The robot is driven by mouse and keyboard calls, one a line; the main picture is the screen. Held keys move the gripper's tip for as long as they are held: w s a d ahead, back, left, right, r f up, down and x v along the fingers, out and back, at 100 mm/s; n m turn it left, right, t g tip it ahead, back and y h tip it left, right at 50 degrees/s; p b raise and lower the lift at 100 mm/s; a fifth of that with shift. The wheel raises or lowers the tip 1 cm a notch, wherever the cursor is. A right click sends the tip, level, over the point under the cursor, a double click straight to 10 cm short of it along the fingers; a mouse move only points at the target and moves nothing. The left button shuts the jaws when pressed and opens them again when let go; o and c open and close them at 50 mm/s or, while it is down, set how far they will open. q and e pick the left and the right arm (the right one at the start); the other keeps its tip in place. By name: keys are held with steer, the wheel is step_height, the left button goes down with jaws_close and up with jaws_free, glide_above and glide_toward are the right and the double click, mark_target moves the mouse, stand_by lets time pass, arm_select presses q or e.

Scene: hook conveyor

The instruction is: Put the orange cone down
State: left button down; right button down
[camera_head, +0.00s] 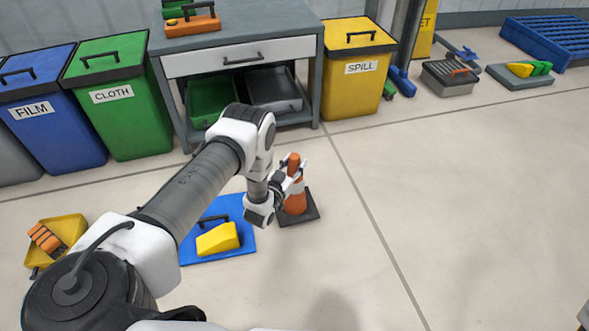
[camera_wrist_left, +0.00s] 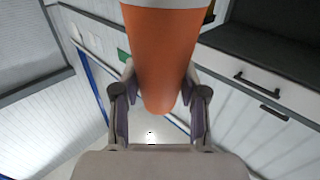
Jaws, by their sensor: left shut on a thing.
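The orange cone (camera_head: 294,203) has a white band and a dark square base, and it stands upright at the right edge of the blue mat (camera_head: 247,240). I cannot tell whether its base touches the floor. My left gripper (camera_head: 291,178) is shut on the cone's upper part, partly hiding it. In the left wrist view the cone (camera_wrist_left: 163,50) fills the gap between the fingers of my left gripper (camera_wrist_left: 158,85), with its rounded tip toward the palm. My right gripper is not in view.
A yellow wedge (camera_head: 217,239) lies on the blue mat. A yellow tray (camera_head: 69,228) with orange pieces is at the left. A grey workbench (camera_head: 308,62), the green CLOTH bin (camera_head: 137,125) and yellow SPILL bin (camera_head: 346,96) line the back.

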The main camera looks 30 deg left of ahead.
arm_select(q)
steer(key=shift+f, duration=0.55)
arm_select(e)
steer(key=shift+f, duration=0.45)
arm_select(q)
steer(key=shift+f, duration=0.1)
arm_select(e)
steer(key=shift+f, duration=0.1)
arm_select(q)
steer(key=c, duration=0.6)
jaws_free()
